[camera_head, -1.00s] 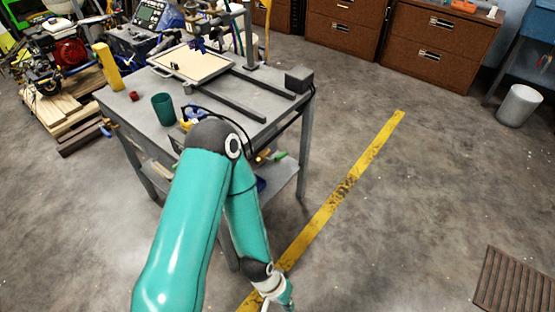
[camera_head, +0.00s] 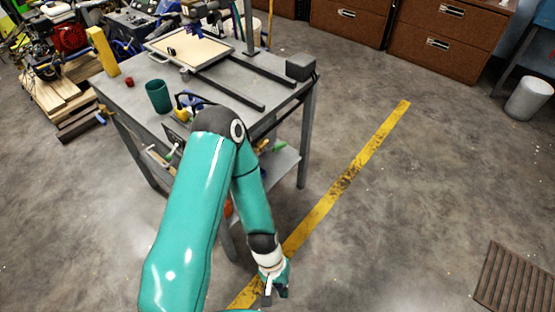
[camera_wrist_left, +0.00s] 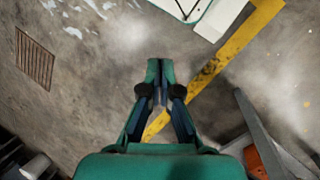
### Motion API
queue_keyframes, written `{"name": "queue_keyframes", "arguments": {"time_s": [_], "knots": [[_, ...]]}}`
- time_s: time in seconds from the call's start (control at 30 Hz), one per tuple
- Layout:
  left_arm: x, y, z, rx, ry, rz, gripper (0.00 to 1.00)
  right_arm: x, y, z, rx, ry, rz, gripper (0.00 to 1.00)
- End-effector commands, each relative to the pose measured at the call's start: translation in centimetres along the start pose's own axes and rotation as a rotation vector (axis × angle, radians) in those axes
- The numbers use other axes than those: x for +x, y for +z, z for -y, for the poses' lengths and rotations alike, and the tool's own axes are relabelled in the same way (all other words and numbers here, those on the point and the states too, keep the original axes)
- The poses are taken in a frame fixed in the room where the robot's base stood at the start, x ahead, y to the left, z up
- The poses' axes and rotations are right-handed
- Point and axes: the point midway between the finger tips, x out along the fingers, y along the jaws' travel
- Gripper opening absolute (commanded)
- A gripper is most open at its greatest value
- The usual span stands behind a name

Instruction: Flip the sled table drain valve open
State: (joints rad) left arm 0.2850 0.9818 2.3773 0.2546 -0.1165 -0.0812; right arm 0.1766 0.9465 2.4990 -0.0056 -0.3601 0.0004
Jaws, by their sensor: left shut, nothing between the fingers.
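The grey sled table (camera_head: 135,90) stands at the upper left in the head view, with a white-topped tray (camera_head: 190,52) and dark rails on it. Small fittings show at its edges: a blue-handled one (camera_head: 101,115) at the left corner and a green-handled one (camera_head: 280,145) near the front right leg. I cannot tell which is the drain valve; my arm hides part of the front edge. My left gripper (camera_head: 275,291) is shut and empty, low over the floor in front of the table, well apart from it. It also shows in the left wrist view (camera_wrist_left: 159,70). My right gripper is out of view.
A green cup (camera_head: 158,97) and a small red cap (camera_head: 129,82) stand on the table. A yellow floor line (camera_head: 345,185) runs to its right. Brown cabinets (camera_head: 440,45) and a white bin (camera_head: 527,100) are behind. The floor at right is mostly clear.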

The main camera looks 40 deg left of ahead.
Motion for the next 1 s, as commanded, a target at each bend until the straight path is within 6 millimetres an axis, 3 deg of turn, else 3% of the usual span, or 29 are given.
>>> {"name": "queue_keyframes", "arguments": {"time_s": [0.03,0.13,0.27,0.37,0.47,0.5,0.6,0.7,0.83,0.9,1.0], "knots": [[2.2,-0.4,0.9,-0.124,0.009,0.064,0.0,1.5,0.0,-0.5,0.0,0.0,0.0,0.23],[5.0,-0.8,1.0,-0.416,0.064,0.232,0.0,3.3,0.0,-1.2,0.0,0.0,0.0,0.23],[7.1,-4.4,-2.2,-0.829,0.318,0.459,0.0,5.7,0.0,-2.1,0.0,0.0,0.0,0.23],[6.7,-10.8,-4.6,-1.088,0.635,0.588,0.0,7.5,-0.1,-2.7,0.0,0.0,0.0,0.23],[4.3,-19.3,-4.3,-1.268,1.033,0.65,0.0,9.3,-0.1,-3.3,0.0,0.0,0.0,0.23],[2.9,-22.7,-3.1,-1.308,1.201,0.652,0.0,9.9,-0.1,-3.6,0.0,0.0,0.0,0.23],[-1.0,-29.5,1.5,-1.341,1.603,0.603,0.0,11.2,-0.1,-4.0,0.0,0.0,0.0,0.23],[-4.4,-33.3,7.0,-1.298,1.927,0.513,0.0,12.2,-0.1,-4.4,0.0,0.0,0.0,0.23],[-7.5,-35.0,12.4,-1.213,2.188,0.4,0.0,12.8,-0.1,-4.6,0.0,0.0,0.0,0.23],[-8.4,-35.4,13.8,-1.18,2.26,0.361,0.0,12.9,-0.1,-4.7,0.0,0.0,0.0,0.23],[-9.3,-35.7,14.4,-1.158,2.3,0.338,0.0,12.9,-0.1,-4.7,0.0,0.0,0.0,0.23]]}}
